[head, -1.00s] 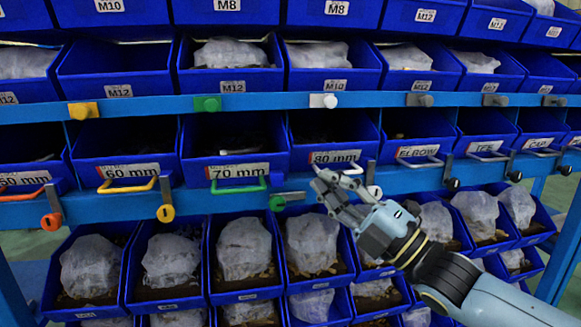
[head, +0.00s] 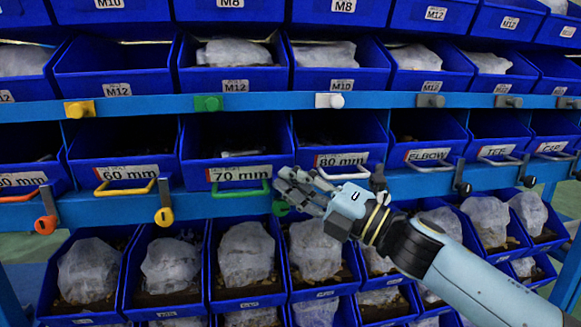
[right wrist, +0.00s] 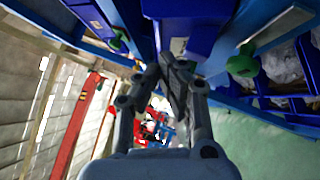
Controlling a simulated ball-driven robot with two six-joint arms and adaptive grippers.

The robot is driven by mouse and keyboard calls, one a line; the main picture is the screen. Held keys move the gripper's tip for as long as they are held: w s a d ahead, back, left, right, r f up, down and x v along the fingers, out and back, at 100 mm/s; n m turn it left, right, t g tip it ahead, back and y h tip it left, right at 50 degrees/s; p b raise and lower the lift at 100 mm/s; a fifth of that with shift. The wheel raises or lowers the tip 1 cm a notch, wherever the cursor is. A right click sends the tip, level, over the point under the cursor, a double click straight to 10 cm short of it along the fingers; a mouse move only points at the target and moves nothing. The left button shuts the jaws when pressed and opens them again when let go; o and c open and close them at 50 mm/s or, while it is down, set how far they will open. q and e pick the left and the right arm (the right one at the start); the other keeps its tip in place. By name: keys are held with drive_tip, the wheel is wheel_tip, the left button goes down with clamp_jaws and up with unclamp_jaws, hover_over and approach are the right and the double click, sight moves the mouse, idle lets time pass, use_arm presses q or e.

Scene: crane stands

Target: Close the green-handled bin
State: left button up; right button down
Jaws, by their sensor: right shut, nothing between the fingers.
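The green-handled bin (head: 235,150) is blue, carries a 70 mm label and sits in the middle row in the head view. Its front face stands farther out than that of the 80 mm bin on its right. Its green handle (head: 240,188) runs along the lower front. My right gripper (head: 282,187) is shut and empty, with its fingertips just right of the handle's right end; I cannot tell whether they touch. The closed fingers (right wrist: 170,75) also show in the right wrist view, below a blue bin wall. My left gripper is not in view.
The yellow-handled 60 mm bin (head: 122,173) is left and the 80 mm bin (head: 340,159) right. A green knob (head: 281,209) on the blue rail lies just below my gripper, partly covered. Bins with wrapped contents (head: 246,251) fill the row below.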

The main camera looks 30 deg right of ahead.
sight(286, 162)
drive_tip(key=shift+w+d+r, duration=0.15)
drive_tip(key=shift+w, duration=0.25)
drive_tip(key=shift+w+d+r, duration=0.15)
drive_tip(key=shift+w, duration=0.4)
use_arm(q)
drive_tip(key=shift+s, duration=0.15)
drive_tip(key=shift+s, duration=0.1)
use_arm(e)
drive_tip(key=w, duration=0.2)
drive_tip(key=w+d, duration=0.1)
drive_tip(key=w, duration=0.1)
drive_tip(key=shift+w+d, duration=0.2)
drive_tip(key=shift+w, duration=0.3)
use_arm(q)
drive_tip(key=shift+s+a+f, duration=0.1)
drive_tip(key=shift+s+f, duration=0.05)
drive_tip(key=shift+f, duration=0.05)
use_arm(e)
drive_tip(key=shift+r, duration=0.15)
